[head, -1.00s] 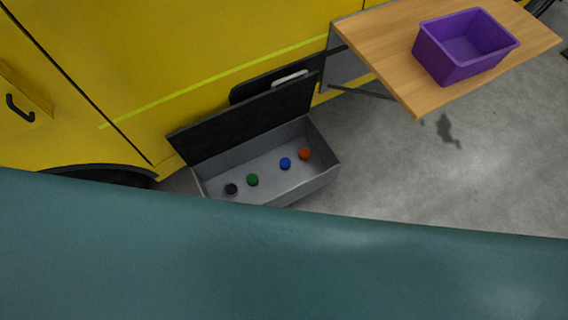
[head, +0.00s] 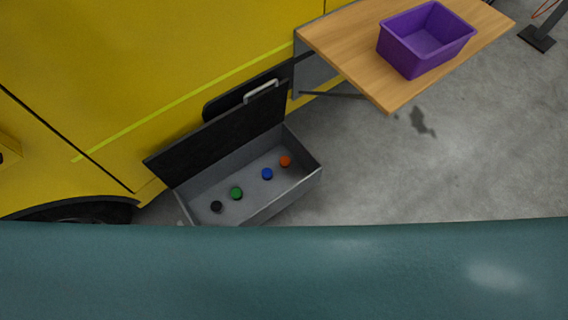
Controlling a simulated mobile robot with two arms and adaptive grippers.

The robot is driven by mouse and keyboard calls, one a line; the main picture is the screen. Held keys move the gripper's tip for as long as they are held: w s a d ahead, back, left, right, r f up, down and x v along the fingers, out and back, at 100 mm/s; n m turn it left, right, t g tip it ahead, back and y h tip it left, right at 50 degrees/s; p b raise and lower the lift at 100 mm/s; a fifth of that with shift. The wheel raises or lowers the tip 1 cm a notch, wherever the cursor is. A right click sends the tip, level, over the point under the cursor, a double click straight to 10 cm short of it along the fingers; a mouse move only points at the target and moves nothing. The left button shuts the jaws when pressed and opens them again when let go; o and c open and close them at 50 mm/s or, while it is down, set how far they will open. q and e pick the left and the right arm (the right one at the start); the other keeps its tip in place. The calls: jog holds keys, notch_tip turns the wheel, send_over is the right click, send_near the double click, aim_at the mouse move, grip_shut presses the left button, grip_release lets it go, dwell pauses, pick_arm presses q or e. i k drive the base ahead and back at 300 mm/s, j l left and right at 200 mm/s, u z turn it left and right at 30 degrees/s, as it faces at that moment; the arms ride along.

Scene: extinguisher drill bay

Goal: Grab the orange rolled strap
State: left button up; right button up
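The orange rolled strap (head: 285,161) is a small round roll at the right end of an open grey bin (head: 306,183) low on the yellow vehicle's side. It lies in a row with a blue roll (head: 267,174), a green roll (head: 236,193) and a black roll (head: 216,207). The bin's black lid (head: 215,139) is tipped up at the back, with a light handle (head: 261,90) on it. Neither of my grippers shows in the head view.
A wooden fold-out shelf (head: 345,50) with a purple bin (head: 412,58) juts from the vehicle (head: 130,60) at the upper right. A dark stand base (head: 537,38) is at the far right. Grey floor (head: 450,150) is open right of the grey bin. My teal body fills the bottom.

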aim_at(285, 161)
jog(key=i+l, duration=0.15)
jog(key=l, duration=0.25)
jog(key=i+l+u, duration=0.1)
jog(key=l, duration=0.25)
jog(key=i+l, duration=0.2)
jog(key=l, duration=0.2)
jog(key=i+l+u, duration=0.15)
jog(key=l, duration=0.25)
jog(key=u, duration=1.5)
